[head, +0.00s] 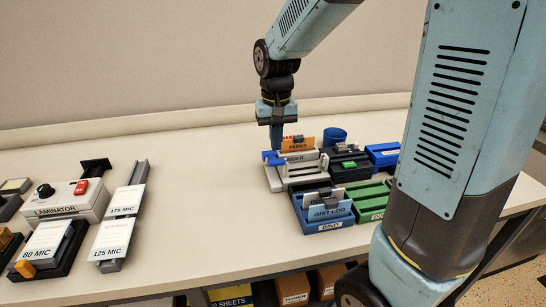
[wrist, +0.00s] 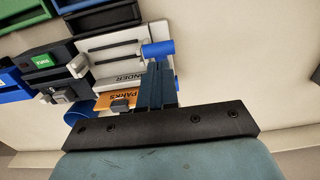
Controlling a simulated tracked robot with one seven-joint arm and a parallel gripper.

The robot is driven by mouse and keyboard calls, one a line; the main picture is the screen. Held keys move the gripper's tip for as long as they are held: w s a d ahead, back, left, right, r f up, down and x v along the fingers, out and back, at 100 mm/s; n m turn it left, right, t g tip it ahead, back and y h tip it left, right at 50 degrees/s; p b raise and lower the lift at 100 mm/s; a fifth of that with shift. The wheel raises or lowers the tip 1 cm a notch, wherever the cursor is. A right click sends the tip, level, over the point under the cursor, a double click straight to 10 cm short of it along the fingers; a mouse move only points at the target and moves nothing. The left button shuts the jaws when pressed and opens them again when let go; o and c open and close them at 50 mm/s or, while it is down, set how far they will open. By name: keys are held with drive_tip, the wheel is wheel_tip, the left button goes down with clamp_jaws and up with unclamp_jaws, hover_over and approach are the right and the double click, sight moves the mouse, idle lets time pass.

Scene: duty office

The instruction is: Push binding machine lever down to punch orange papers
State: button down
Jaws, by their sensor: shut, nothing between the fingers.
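The binding machine is light grey and labelled BINDER (head: 300,178); in the wrist view its body (wrist: 122,62) is at upper left. Its lever has a blue cylindrical handle (head: 272,158), also seen in the wrist view (wrist: 158,49). The orange papers (head: 297,145), labelled PARKS, stand upright at the machine's back; they also show in the wrist view (wrist: 103,101). My gripper (head: 277,143) is shut and empty, pointing down above the handle at the machine's left. In the wrist view its fingertips (wrist: 157,70) are close to the handle. I cannot tell whether they touch.
A blue BIND tray (head: 322,228) holding a GRIT LOG booklet is in front, with a green tray (head: 369,188) beside it. A dark machine with a green button (head: 349,164) and a blue cup (head: 335,135) stand right. The laminator (head: 60,203) is far left.

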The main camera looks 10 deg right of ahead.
drive_tip(key=shift+r, duration=1.85)
drive_tip(key=shift+s+d+r, duration=0.2)
drive_tip(key=shift+s+r, duration=0.05)
drive_tip(key=s+d+r+t, duration=0.2)
drive_tip(key=s+d+r, duration=0.1)
drive_tip(key=s, duration=0.5)
drive_tip(key=s+d+r+t, duration=0.3)
drive_tip(key=s+d+r, duration=0.1)
drive_tip(key=s, duration=0.5)
drive_tip(key=shift+d+r+t, duration=0.2)
drive_tip(key=shift+d+t, duration=0.1)
drive_tip(key=shift+d, duration=0.6)
